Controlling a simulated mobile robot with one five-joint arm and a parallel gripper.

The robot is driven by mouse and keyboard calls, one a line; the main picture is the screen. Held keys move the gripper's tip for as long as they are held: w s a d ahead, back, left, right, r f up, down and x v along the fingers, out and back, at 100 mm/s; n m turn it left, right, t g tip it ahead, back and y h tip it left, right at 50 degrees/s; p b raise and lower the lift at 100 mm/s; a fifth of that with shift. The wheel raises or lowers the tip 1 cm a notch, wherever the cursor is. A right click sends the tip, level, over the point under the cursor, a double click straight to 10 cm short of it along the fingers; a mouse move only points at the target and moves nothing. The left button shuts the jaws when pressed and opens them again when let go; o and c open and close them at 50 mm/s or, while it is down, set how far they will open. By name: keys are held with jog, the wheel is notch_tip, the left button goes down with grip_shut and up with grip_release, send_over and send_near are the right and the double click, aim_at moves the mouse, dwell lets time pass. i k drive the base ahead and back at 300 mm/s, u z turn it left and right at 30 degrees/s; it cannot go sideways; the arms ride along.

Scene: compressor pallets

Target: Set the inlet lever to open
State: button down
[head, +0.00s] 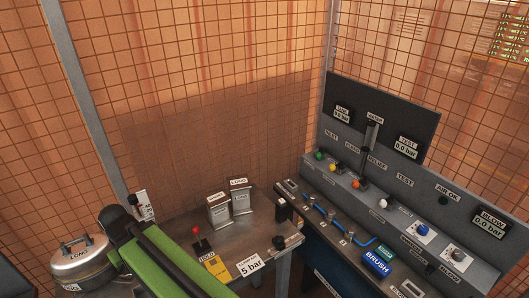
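The sloped grey control panel (410,232) runs along the right side. The INLET label (331,134) is at its far left end. A small green knob (319,155) stands below that label and seems to be the inlet lever. Its set position is too small to read. A yellow knob (333,167) stands beside it under the BLEED label (352,148). My green and black arm is folded at the lower left, well apart from the panel. I cannot make out my gripper's fingers.
A round tank (80,262) stands at left. Orange (356,184) and white (383,204) knobs are further along the panel. Mesh walls close the back.

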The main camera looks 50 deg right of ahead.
aim_at(319, 156)
jog(key=u, duration=0.7)
jog(key=k, duration=1.4)
jog(key=z, duration=1.25)
jog(key=i, duration=1.05)
jog(key=u, duration=0.1)
